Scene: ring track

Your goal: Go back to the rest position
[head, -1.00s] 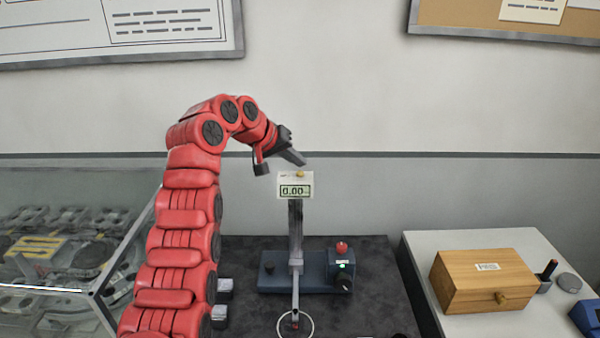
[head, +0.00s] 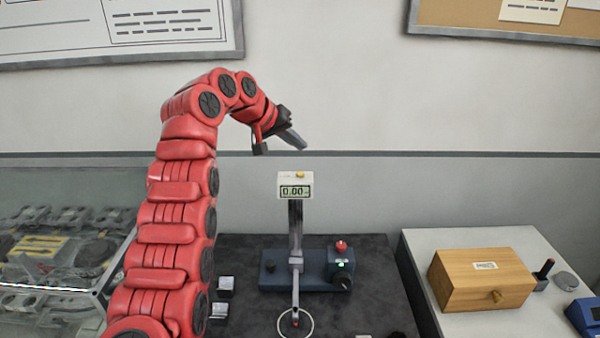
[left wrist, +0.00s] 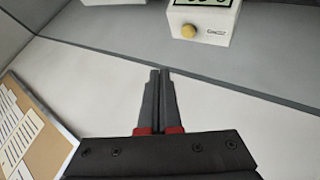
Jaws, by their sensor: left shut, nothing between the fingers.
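My left gripper (head: 297,142) is raised high at the end of the red arm, in front of the wall in the head view. Its fingers are together and hold nothing. It sits just above the white display unit (head: 295,186), apart from it. In the left wrist view the two dark fingers (left wrist: 160,75) lie side by side, and the display unit (left wrist: 204,20) with its yellow button is at the top. My right gripper is not in either view.
A blue instrument base (head: 310,270) with a ring in front stands on the dark table (head: 370,265). Small metal blocks (head: 222,300) lie beside my arm. A wooden box (head: 480,280) sits on the white table at right. A glass-walled case (head: 70,190) is at left.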

